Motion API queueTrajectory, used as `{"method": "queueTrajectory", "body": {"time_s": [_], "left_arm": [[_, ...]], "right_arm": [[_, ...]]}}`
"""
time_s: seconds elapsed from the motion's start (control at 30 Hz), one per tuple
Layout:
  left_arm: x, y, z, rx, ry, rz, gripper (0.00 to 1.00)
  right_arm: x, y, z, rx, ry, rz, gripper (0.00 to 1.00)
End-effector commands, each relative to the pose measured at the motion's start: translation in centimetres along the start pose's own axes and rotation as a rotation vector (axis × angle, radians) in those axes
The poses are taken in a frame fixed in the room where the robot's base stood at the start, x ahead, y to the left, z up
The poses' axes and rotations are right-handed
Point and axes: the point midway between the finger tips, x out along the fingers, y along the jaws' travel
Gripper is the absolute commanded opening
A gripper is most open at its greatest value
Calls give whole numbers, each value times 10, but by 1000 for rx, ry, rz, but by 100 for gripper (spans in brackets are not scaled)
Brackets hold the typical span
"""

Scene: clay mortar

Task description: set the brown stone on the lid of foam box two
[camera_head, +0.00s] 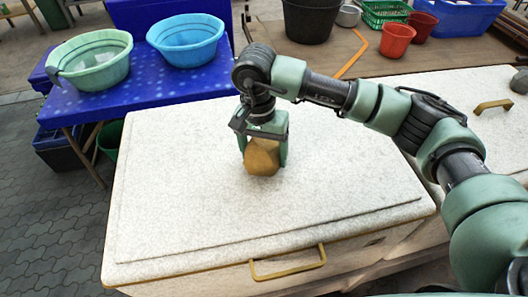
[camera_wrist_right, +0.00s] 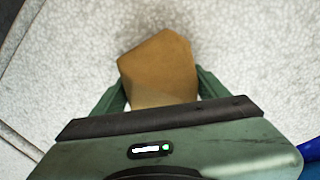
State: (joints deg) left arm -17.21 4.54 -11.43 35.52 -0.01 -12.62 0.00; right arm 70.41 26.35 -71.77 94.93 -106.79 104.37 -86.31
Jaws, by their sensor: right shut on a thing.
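The brown stone (camera_head: 262,157) is a faceted tan-brown lump between the fingers of my right gripper (camera_head: 264,150). It also shows in the right wrist view (camera_wrist_right: 158,72), with a green finger on each side. My right gripper is shut on it, over the white speckled lid (camera_head: 180,215) of the large foam box in front. The stone is at or just above the lid; I cannot tell whether it touches. No number shows on the box, so I cannot tell if it is box two. My left gripper is not in view.
A second foam box (camera_head: 480,90) with a grey stone (camera_head: 519,81) on it stands at the right. A blue table (camera_head: 140,88) with a green basin (camera_head: 92,60) and a blue basin (camera_head: 186,40) is behind left. The front lid is otherwise clear.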

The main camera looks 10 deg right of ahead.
Motion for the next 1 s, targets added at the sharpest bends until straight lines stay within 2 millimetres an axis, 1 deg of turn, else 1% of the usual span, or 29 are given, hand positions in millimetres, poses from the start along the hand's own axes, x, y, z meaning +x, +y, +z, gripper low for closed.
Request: {"method": "queueTrajectory", "body": {"time_s": [0.27, 0.3, 0.37, 0.4, 0.57, 0.77, 0.87, 1.0], "left_arm": [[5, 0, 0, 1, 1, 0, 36], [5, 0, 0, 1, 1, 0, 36], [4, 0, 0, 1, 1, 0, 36], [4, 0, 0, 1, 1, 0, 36], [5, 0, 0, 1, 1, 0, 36], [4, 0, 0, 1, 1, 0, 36], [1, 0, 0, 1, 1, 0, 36], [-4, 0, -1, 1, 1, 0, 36]], "right_arm": [[3, -1, -1, 0, 2, -4, 2], [3, -1, -1, 0, 2, -4, 77], [2, -1, -1, 0, 2, -3, 94], [2, -1, 0, 0, 2, -3, 100], [6, 0, 0, 0, -1, 2, 100], [4, 0, 0, 0, 0, 1, 100], [-4, 0, 0, 0, 1, 0, 100], [-19, 1, 0, 0, 1, 0, 100]]}}
